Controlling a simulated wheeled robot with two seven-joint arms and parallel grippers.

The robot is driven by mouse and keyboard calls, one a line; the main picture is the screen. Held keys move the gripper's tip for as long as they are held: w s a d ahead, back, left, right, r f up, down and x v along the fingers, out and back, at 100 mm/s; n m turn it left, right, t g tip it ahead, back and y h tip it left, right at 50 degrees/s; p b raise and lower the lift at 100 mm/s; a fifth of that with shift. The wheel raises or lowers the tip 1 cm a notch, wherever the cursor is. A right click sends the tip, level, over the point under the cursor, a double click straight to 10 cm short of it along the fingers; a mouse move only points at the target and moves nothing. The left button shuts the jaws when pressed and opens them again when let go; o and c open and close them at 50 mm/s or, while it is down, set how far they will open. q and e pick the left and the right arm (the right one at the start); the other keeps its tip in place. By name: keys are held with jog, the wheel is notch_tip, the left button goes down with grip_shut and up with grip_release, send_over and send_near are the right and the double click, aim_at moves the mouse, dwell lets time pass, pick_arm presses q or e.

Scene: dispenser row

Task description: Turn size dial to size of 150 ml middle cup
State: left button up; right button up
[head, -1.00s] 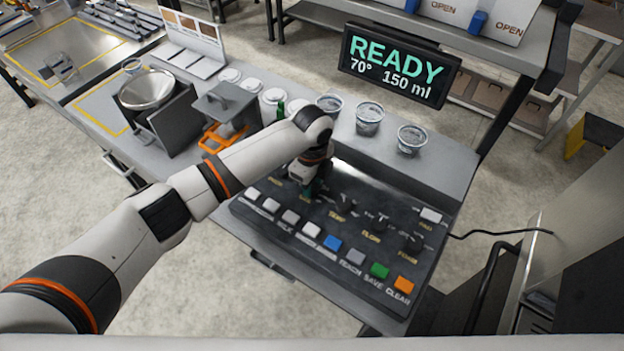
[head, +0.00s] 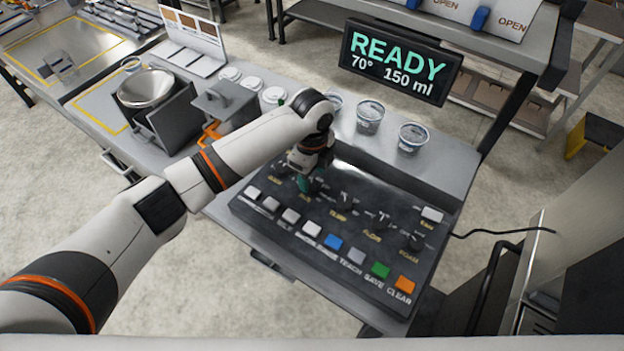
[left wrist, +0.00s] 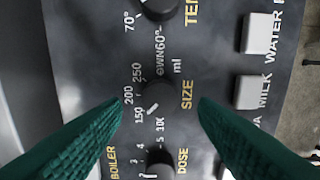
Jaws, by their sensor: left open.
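The control panel (head: 290,228) lies on the counter with a row of dials and buttons. In the left wrist view the dark size dial (left wrist: 161,92) has 100, 150, 200 and 250 ml marks around it. Its white pointer line sits near the 150 mark. The display (head: 400,65) reads READY, 70°, 150 ml. My left gripper (head: 307,186) is over the panel's back left part and hides the size dial there. In the left wrist view its teal fingers (left wrist: 160,102) are open on either side of the dial, not gripping it. My right gripper is not in view.
Three cups, including the middle cup (head: 369,117), stand behind the panel. The temp dial (left wrist: 158,8) and dose dial (left wrist: 158,160) flank the size dial. White lids (head: 252,87) and a metal bowl (head: 147,88) stand on the left counter.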

aim_at(312, 184)
pick_arm(q)
notch_tip(312, 184, up, 9)
jog(key=b, duration=0.2)
dwell(0.6)
